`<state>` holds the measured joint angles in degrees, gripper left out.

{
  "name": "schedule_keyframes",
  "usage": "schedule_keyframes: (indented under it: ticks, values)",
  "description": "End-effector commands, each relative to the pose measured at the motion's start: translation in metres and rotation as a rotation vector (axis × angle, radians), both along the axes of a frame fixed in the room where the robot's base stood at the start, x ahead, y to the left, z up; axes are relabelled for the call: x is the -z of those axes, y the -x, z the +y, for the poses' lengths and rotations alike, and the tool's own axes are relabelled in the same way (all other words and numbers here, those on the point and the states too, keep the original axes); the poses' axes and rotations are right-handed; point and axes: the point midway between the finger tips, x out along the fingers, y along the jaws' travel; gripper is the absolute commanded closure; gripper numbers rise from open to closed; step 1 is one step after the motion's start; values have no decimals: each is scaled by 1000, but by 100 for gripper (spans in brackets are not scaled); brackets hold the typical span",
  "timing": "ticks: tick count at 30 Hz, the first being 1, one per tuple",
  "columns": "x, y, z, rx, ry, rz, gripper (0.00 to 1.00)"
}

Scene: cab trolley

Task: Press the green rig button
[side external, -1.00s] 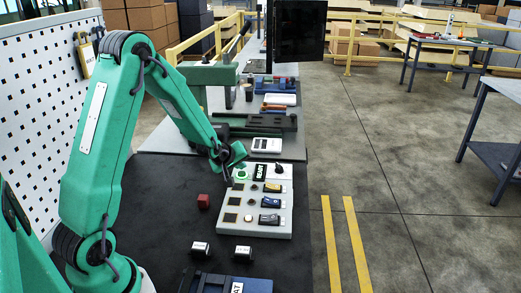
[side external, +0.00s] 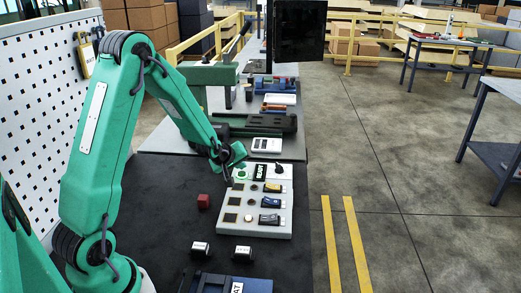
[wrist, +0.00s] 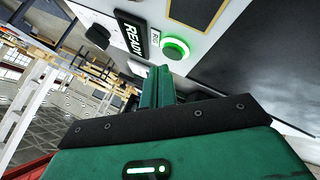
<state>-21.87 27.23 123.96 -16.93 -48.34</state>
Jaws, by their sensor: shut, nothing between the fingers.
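The green rig button (wrist: 175,48) is a round green cap with a bright lit ring, set on a pale control panel (side external: 282,228). It also shows at the panel's far left corner in the side view (side external: 241,174). Beside it are a small "RIG" label and a dark display (wrist: 131,33) reading "READY". My gripper (wrist: 158,74) is shut and empty. In the wrist view its fingertips lie just below the button, pointing toward the panel. In the side view my gripper (side external: 231,173) is right beside the button, low over the panel. I cannot tell whether the tips touch the panel.
A black knob (side external: 279,168) and several switches and square pads share the panel. A blue case (side external: 232,284) is at the front. A white device (side external: 267,145) lies behind the panel.

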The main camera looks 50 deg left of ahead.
Motion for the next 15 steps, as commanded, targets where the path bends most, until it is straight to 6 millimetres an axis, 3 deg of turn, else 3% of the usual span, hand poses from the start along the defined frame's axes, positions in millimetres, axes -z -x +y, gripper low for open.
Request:
schedule_keyframes:
  ticks: [15]
  values:
    - [9, 1, 2, -2, -2, 1, 100]
